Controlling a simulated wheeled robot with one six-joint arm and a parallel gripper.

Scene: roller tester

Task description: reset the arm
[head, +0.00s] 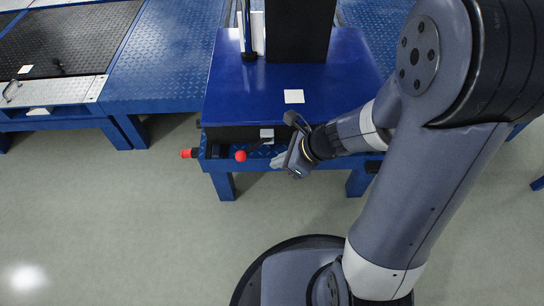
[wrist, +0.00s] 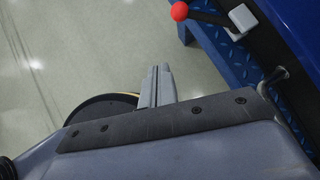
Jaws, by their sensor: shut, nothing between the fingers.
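My arm reaches in from the right in the head view. My gripper (head: 280,160) is at the front edge of the blue cabinet, just right of a lever with a red ball knob (head: 240,156). In the wrist view my gripper (wrist: 163,72) has its fingers together with nothing between them. The red knob (wrist: 180,11) and its dark lever show at the top of that view, apart from the fingers. The lever runs to a light grey block (wrist: 236,20) on the cabinet side.
A blue cabinet (head: 225,95) with a dark column stands on a blue stand. A red-tipped part (head: 187,153) sticks out at its left. Blue tread-plate platforms (head: 165,60) lie behind. The grey floor (head: 110,220) at front left is clear.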

